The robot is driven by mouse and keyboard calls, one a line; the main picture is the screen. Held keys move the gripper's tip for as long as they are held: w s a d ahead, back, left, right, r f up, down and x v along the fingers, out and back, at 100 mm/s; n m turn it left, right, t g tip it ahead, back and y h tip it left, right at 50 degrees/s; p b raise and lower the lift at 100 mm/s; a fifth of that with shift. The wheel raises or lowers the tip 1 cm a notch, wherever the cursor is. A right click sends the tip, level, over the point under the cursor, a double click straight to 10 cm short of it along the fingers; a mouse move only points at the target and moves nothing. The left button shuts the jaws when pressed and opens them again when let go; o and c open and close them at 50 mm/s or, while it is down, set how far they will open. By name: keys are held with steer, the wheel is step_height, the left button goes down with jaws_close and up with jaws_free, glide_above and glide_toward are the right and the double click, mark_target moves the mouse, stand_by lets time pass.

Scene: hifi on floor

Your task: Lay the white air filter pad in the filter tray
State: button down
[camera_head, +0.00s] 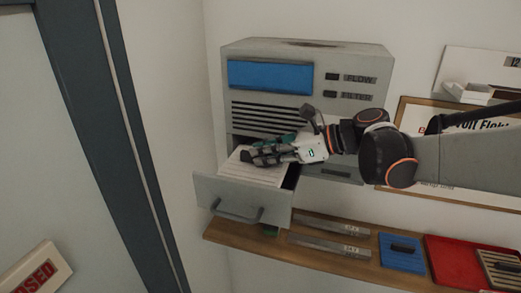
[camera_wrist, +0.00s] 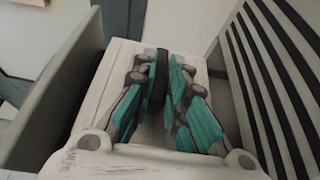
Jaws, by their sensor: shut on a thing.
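The white air filter pad (camera_head: 250,172) is a pale ribbed slab inside the opening of the filter tray (camera_head: 228,195), a grey drawer pulled out from the wall unit. My gripper (camera_head: 258,155) is over the pad's far right part, its fingers shut. In the wrist view my gripper (camera_wrist: 163,98) has its teal-padded fingers on either side of a dark upright strip, with the white pad (camera_wrist: 118,62) beneath and around them. The tray wall (camera_wrist: 62,85) stands beside the pad at the left. I cannot tell whether the pad rests on the tray bottom, as the fingers hide part of it.
The grey unit (camera_head: 375,75) with a blue panel (camera_head: 270,75) and dark slats rises behind the tray. A wooden shelf (camera_head: 225,233) below holds grey bars, a blue mat (camera_head: 402,262) and a red tray (camera_head: 440,255). A framed board (camera_head: 400,108) hangs at the right.

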mark_target(273, 165)
step_height(273, 165, down, 3)
steer(key=shift+f, duration=0.15)
steer(key=shift+w+f+p, duration=0.2)
steer(key=shift+f+p, duration=0.1)
steer(key=shift+p, duration=0.15)
steer(key=shift+s, duration=0.1)
steer(key=shift+f, duration=0.2)
steer(key=c, duration=1.6)
jaws_free()
steer(key=shift+r, duration=0.15)
